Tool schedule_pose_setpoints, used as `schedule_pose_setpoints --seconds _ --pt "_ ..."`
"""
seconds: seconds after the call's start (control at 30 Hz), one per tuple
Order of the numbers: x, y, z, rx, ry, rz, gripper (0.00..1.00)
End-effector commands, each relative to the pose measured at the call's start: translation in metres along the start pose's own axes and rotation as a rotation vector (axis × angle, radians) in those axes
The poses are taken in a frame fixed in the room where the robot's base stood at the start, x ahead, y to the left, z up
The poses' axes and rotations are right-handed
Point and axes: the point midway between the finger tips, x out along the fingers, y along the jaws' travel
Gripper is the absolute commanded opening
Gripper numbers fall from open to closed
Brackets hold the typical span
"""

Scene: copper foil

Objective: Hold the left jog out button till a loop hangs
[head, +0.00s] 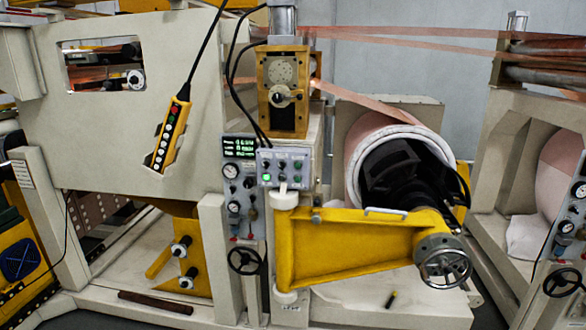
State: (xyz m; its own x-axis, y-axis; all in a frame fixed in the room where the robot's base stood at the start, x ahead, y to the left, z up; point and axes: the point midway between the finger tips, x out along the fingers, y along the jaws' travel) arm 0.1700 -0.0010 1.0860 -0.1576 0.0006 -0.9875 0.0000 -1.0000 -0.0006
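A small grey control box (283,167) with several buttons and green lights stands at the centre on a post. A yellow pendant (170,135) with a column of buttons hangs on a black cable at the left. The labels are too small to read, so I cannot tell which is the left jog out button. Copper foil (365,101) runs as a slanting, fairly straight strip between the large roll (357,165) and the yellow roller unit (283,85). I see no hanging loop there. My gripper is not in view.
A yellow swing arm (345,240) with a handwheel (444,262) juts out before the roll. A grey panel (237,205) has gauges and a green display. Another roll stand (500,150) is at the right. A dark bar (155,302) lies low at the left.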

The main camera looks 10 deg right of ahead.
Motion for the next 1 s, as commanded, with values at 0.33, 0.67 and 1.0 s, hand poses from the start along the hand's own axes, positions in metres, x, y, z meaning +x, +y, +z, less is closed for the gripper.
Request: schedule_pose_setpoints --seconds 0.33,0.67,1.0 --pt "0.0000 0.0000 0.0000 0.000 0.000 0.000 0.00" --pt "0.0000 0.0000 0.0000 0.000 0.000 0.000 0.00" --pt "0.0000 0.0000 0.0000 0.000 0.000 0.000 0.00"
